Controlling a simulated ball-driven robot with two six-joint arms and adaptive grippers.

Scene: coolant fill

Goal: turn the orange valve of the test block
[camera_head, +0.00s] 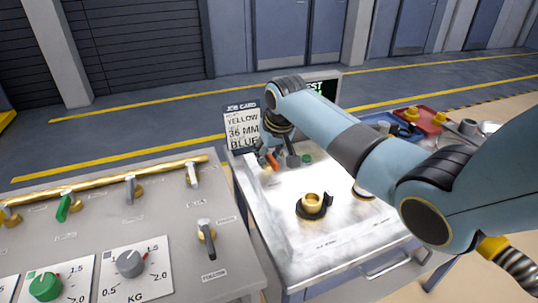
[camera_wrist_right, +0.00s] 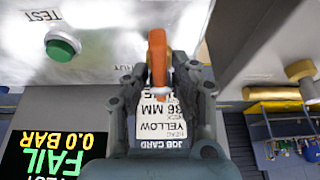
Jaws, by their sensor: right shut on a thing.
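The orange valve (camera_head: 272,161) is at the back left of the white-topped test block (camera_head: 285,245), mostly hidden by my gripper in the head view. In the right wrist view its orange handle (camera_wrist_right: 157,50) stands lengthwise between the dark fingers. My right gripper (camera_wrist_right: 160,78) is shut on the handle; it also shows in the head view (camera_head: 279,158), pointing down at the block. A screen (camera_wrist_right: 50,145) beside the block reads "FAIL 0.0 BAR". My left gripper is not in view.
A green TEST button (camera_wrist_right: 62,45) sits near the valve, and a brass fitting (camera_head: 313,202) stands mid-block. A job card (camera_head: 242,125) stands behind. A grey panel (camera_head: 150,225) with valves and dials is at left. Blue and red trays (camera_head: 425,120) lie behind my arm.

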